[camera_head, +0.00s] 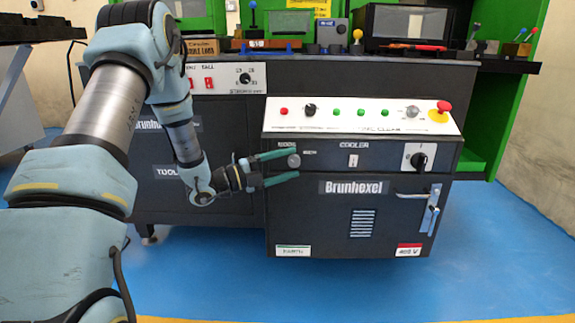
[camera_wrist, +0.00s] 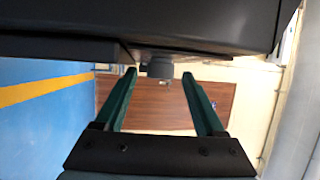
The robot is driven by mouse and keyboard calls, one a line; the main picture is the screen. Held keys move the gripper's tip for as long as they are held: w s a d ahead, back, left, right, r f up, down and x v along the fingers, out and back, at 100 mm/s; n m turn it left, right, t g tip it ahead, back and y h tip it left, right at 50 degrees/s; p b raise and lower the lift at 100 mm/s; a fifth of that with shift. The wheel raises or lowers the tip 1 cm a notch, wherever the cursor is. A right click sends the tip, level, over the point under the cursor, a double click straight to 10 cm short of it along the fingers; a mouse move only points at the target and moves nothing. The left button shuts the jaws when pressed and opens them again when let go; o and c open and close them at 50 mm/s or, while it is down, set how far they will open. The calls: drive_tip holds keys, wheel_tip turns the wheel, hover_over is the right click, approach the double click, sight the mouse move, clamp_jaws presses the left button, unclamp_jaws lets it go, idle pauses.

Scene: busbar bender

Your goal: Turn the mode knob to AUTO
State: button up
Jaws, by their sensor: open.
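My gripper (camera_head: 296,164) is open in front of the left part of the cabinet's dark front. Its two green fingers point right, one above and one below a round grey knob (camera_head: 293,160). Small labels beside this knob are too blurred to read, so I cannot confirm that it is the mode knob. In the wrist view, the grey knob (camera_wrist: 160,66) shows between the tips of the open fingers (camera_wrist: 159,74), at the dark panel's edge. A gap shows on each side, and the fingers do not grip it.
The sloped white panel (camera_head: 385,117) above carries a black knob (camera_head: 310,110), several buttons and a red emergency stop (camera_head: 443,107). A black rotary switch (camera_head: 418,160) and a door handle (camera_head: 431,206) are at right. Blue floor (camera_head: 500,250) is clear in front.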

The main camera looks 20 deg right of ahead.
drive_tip(key=a+f+p, duration=0.1)
drive_tip(key=a+p, duration=0.1)
drive_tip(key=a, duration=0.8)
drive_tip(key=shift+w+a+f, duration=0.15)
drive_tip(key=shift+w+a, duration=0.1)
drive_tip(key=shift+a, duration=0.05)
drive_tip(key=w+a+n+t+y, duration=0.3)
drive_tip(key=w+n+t+y, duration=0.3)
drive_tip(key=w+n, duration=0.2)
drive_tip(key=w+a+r+n+t+y+p, duration=0.1)
drive_tip(key=a+n+t+y, duration=0.2)
drive_tip(key=a+n+y, duration=0.6)
drive_tip(key=s+a+r+n+g+y, duration=0.1)
drive_tip(key=s+a+n+g+y, duration=0.15)
drive_tip(key=s+a+n, duration=0.7)
drive_tip(key=s+a+r+n+g+y, duration=0.1)
drive_tip(key=s+a+n+g+y, duration=0.2)
drive_tip(key=s+n, duration=0.7)
wheel_tip(320, 180, up, 38)
drive_tip(key=s+m+g+h+p, duration=0.1)
drive_tip(key=s+p, duration=0.1)
drive_tip(key=p, duration=3.7)
drive_tip(key=shift+r+m, duration=0.15)
drive_tip(key=shift+m, duration=0.2)
